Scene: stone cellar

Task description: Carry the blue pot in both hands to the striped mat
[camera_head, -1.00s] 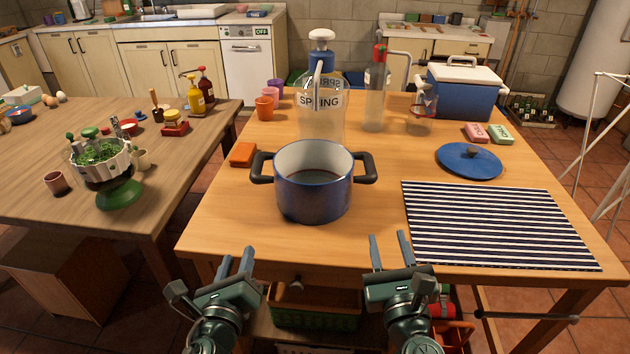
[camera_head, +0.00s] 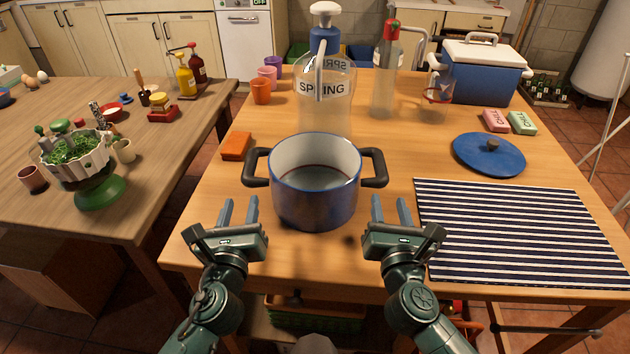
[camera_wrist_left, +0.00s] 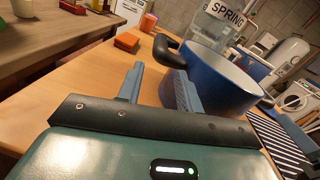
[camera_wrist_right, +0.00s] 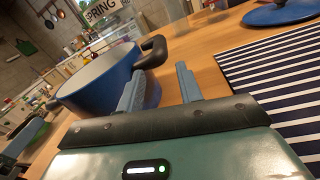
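The blue pot (camera_head: 315,198) stands upright on the wooden table, with a black handle on each side and a pale inside. The striped mat (camera_head: 520,235) lies flat to its right, navy and white, with nothing on it. My left gripper (camera_head: 239,212) is open and empty, short of the pot's left handle (camera_head: 256,167). My right gripper (camera_head: 390,210) is open and empty, short of the right handle (camera_head: 374,167). In the left wrist view the pot (camera_wrist_left: 215,85) is just beyond the fingers. In the right wrist view the pot (camera_wrist_right: 95,80) is beyond and left of them.
A blue lid (camera_head: 488,160) lies behind the mat. A clear SPRING dispenser (camera_head: 325,115) stands close behind the pot. An orange block (camera_head: 236,146) lies left of it. Pink and green bars (camera_head: 497,121) and a blue cooler (camera_head: 485,80) are at the back right.

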